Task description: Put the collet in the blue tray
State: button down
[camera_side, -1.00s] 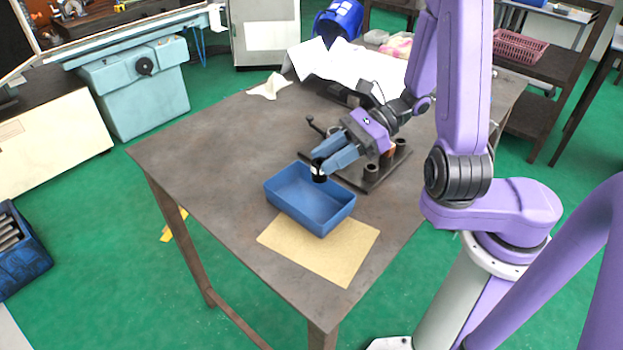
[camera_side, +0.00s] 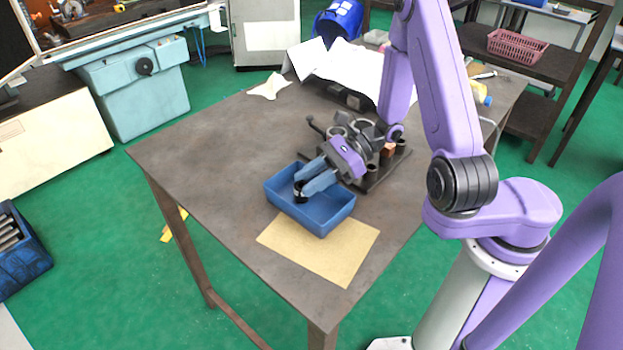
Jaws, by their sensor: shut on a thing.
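The blue tray (camera_side: 325,221) sits on the table, its near corner by a tan sheet. My gripper (camera_side: 302,187) has its blue fingers over the left part of the tray, pointing down and to the left. The fingers are shut on a small dark piece, the collet (camera_side: 299,197), at their tips. The collet shows inside the tray's outline; I cannot tell whether it touches the tray floor. The chuck fixture (camera_side: 375,180) stands on a dark base behind the tray, partly hidden by my gripper.
A tan sheet (camera_side: 320,247) lies in front of the tray. A lever (camera_side: 316,125) rises from the fixture's far left. White paper (camera_side: 345,65) and a white cloth (camera_side: 270,86) lie at the back. The left of the table (camera_side: 205,145) is clear.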

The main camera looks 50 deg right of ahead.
jog(key=shift+s+f, duration=0.1)
jog(key=shift+f, duration=0.35)
